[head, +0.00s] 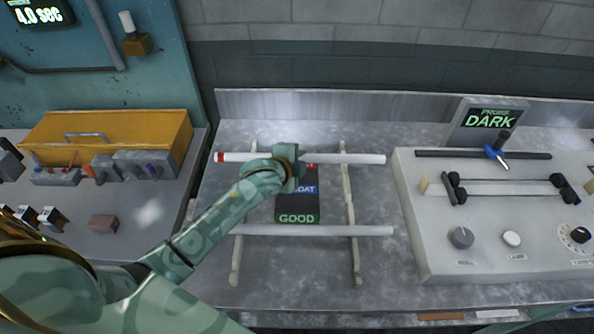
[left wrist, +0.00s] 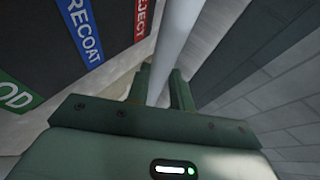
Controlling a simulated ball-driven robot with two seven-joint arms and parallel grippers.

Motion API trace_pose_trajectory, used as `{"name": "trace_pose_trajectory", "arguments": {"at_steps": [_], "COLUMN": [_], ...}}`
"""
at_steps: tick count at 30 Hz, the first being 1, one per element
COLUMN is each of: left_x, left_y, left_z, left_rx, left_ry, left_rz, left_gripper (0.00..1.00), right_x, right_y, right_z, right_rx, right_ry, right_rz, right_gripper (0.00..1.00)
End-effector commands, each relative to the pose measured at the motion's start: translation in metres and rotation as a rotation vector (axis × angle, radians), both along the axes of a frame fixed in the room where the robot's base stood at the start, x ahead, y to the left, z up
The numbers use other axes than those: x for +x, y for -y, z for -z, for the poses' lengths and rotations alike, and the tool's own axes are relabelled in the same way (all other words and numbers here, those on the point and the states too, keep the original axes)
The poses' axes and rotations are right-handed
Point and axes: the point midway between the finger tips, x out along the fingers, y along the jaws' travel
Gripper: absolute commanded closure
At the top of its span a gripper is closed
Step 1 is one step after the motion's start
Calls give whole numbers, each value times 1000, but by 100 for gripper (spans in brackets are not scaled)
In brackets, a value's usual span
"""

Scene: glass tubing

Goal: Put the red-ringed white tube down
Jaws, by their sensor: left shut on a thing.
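The red-ringed white tube (head: 345,158) lies level, left to right, at the back of the metal bench, with its red ring at the left end. My left gripper (head: 291,163) is shut on it near its middle. In the left wrist view the white tube (left wrist: 178,45) runs between the fingers of my left gripper (left wrist: 160,88). The tube passes over two pale rack rails (head: 348,190); I cannot tell whether it touches them. My right gripper is not in view.
A second white tube (head: 340,231) lies across the front of the rails. A dark sign board (head: 298,207) with coloured labels lies between the rails. A control console (head: 470,250) stands at right, a yellow toolbox (head: 160,128) at left.

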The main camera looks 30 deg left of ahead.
Motion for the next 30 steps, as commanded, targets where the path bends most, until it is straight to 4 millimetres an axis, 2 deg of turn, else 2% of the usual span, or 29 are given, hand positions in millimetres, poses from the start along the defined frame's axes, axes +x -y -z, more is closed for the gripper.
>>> {"name": "trace_pose_trajectory", "arguments": {"at_steps": [2, 7, 17, 27, 28, 30], "left_x": [3, 2, 2, 2, 2, 2], "left_y": [-8, -7, -7, -7, -7, -7], "left_z": [10, 37, 38, 49, 49, 49], "left_rx": [2, 1, 1, 2, 2, 2], "left_ry": [-2, -2, 1, 0, 0, 0], "left_rz": [-2, -1, -1, 0, 0, 0], "left_gripper": [100, 100, 100, 100, 75, 56], "right_x": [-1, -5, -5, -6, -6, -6], "right_y": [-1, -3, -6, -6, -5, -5], "right_z": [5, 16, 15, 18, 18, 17], "right_rx": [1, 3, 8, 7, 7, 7], "right_ry": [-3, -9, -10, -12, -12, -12], "right_rz": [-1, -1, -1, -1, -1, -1], "right_gripper": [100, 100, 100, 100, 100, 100]}}
